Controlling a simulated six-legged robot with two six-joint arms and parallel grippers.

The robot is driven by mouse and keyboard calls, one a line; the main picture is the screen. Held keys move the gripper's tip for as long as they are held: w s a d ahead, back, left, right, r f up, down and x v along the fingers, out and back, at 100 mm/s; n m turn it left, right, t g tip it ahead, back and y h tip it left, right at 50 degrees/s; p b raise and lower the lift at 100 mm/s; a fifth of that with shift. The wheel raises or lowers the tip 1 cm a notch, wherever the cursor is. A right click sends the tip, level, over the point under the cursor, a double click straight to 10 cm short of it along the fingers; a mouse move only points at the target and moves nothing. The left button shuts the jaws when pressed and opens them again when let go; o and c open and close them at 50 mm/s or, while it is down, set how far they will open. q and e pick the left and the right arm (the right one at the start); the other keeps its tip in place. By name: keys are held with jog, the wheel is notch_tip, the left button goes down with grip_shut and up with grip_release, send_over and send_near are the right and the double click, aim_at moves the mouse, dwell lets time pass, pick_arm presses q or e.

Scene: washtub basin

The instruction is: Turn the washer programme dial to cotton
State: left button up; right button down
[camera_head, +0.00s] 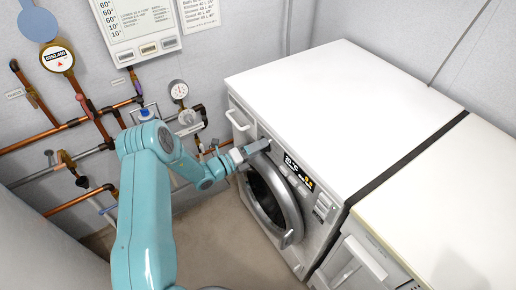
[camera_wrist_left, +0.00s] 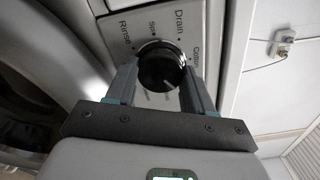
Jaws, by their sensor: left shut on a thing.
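The washer (camera_head: 330,95) is a white front-loader standing right of my arm in the head view. Its black round programme dial (camera_wrist_left: 160,65) shows in the left wrist view, with the labels Rinse, Spin, Drain and Cotton printed around it. A small pale mark shows on the dial's lower right; I cannot tell for sure which label it points to. My left gripper (camera_head: 257,148) is at the washer's front panel, its two fingers (camera_wrist_left: 158,72) on either side of the dial and shut on it. In the head view the gripper hides the dial. My right gripper is not in view.
The round washer door (camera_head: 274,198) lies below the panel, near my gripper. A lit display (camera_head: 298,171) sits right of the gripper. Copper pipes and a gauge (camera_head: 178,90) line the wall at left. A second white appliance (camera_head: 450,205) stands at right.

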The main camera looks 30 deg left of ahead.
pick_arm(q)
jog(key=n, duration=0.5)
jog(key=shift+n, duration=0.3)
jog(key=n+p, duration=0.1)
jog(key=n, duration=0.4)
jog(key=shift+n, duration=0.4)
jog(key=o, duration=1)
jog(key=shift+o, duration=0.2)
jog(key=b+v, duration=0.1)
jog(key=v, duration=1.5)
jog(key=shift+s, duration=0.25)
jog(key=shift+r, duration=0.1)
